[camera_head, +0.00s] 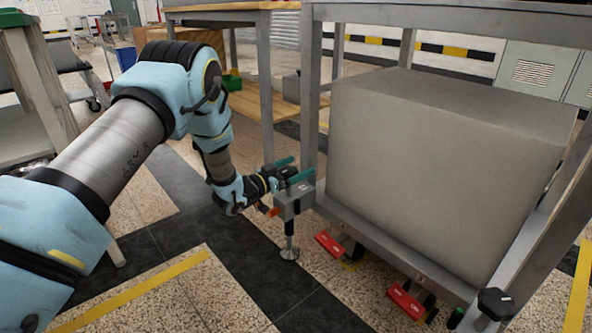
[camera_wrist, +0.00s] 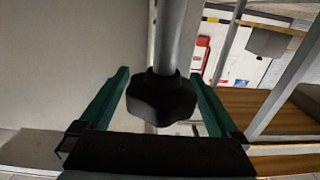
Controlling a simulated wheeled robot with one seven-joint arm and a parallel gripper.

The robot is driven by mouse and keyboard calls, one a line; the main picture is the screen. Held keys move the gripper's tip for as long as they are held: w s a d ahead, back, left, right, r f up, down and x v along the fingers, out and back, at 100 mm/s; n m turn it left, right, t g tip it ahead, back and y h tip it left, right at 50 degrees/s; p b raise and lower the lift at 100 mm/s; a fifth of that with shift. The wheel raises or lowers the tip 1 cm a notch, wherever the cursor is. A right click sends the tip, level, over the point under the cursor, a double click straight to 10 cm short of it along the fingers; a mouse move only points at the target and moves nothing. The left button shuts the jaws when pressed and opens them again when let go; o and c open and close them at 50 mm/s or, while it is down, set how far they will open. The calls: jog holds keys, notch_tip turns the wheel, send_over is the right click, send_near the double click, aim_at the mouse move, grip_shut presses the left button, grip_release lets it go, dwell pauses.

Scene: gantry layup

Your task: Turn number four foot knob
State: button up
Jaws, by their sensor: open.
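A black lobed foot knob (camera_wrist: 160,98) on a grey metal shaft shows in the wrist view, between my gripper's two green fingers. My gripper (camera_wrist: 160,74) is open, with a finger on either side of the knob and visible gaps between. In the head view my gripper (camera_head: 292,169) is at the near left corner of the grey frame, above a levelling foot (camera_head: 289,252) that stands on the floor. The knob there is mostly hidden by the fingers. I see no number on it. A second black knob (camera_head: 495,303) shows at the frame's near right corner.
A large grey block (camera_head: 440,170) fills the frame. Red pedals (camera_head: 407,301) show by the casters under its lower rail (camera_head: 380,240). A wooden-topped bench (camera_head: 225,6) stands behind my arm. Open floor with yellow tape (camera_head: 135,292) lies in front.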

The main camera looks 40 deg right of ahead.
jog(key=shift+c, duration=0.4)
jog(key=c, duration=1.3)
jog(key=shift+m+g, duration=0.3)
jog(key=shift+g, duration=0.2)
jog(key=m+g, duration=0.2)
jog(key=g+y, duration=0.1)
jog(key=g, duration=0.1)
jog(key=shift+s+a+m, duration=0.15)
jog(key=shift+s+m, duration=0.15)
jog(key=shift+m, duration=0.1)
jog(key=m+g+y, duration=0.1)
jog(key=g, duration=0.1)
jog(key=m+g+y, duration=0.1)
jog(key=g, duration=0.1)
jog(key=shift+s+a+f+m+b, duration=0.1)
jog(key=shift+s+f+m+b, duration=0.05)
jog(key=shift+s+m+b, duration=0.2)
jog(key=m+g+y+b, duration=0.2)
jog(key=m+g+y, duration=0.1)
jog(key=g, duration=0.1)
jog(key=shift+s+a+f+m+b, duration=0.1)
jog(key=shift+s+a+m+b, duration=0.25)
jog(key=shift+s+b, duration=0.05)
jog(key=shift+s+a+m+g+y+b, duration=0.15)
jog(key=shift+m+g+y+b, duration=0.5)
jog(key=shift+y, duration=0.35)
jog(key=shift+r, duration=0.2)
